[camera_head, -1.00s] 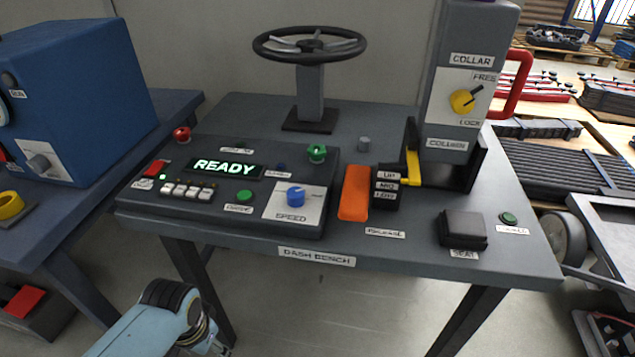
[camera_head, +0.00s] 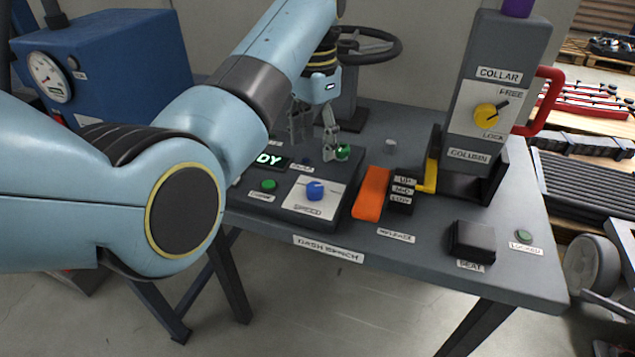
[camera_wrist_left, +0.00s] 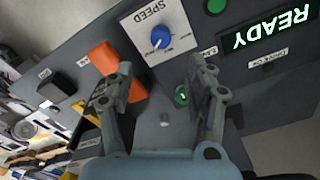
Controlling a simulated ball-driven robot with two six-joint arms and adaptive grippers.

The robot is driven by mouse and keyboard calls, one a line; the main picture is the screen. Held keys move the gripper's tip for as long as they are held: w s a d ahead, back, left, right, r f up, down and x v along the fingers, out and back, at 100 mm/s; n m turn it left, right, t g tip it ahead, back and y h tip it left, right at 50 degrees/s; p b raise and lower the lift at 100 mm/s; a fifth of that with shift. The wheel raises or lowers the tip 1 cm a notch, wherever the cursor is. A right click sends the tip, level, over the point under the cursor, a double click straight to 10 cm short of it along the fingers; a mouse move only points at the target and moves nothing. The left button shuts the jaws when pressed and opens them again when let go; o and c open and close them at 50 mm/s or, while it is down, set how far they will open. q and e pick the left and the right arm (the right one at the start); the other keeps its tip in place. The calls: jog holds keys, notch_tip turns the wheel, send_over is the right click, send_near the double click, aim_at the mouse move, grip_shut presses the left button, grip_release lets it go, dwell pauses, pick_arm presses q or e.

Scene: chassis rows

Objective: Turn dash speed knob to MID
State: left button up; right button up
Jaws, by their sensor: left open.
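The blue speed knob (camera_head: 314,190) sits on a white plate (camera_head: 327,206) marked SPEED on the dash panel. In the left wrist view the knob (camera_wrist_left: 160,37) shows upside down, with a white pointer mark near its base; I cannot read the setting. My left gripper (camera_head: 318,150) is open and empty above the panel, behind the knob and close to a green knob (camera_head: 343,152). In the left wrist view the open fingers (camera_wrist_left: 165,80) are apart, and the speed knob lies beyond their tips. My right gripper is not in view.
An orange block (camera_head: 371,193) and the grey column (camera_head: 496,95) with its yellow collar knob (camera_head: 487,115) stand right of the panel. The steering wheel (camera_head: 370,42) is behind my gripper. A lit READY display (camera_wrist_left: 274,30) is beside the speed plate.

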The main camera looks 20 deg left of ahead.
aim_at(315, 186)
pick_arm(q)
notch_tip(315, 186, down, 11)
jog(key=shift+a+r+b, duration=0.1)
jog(key=shift+r+b, duration=0.05)
jog(key=shift+b, duration=0.45)
grip_shut()
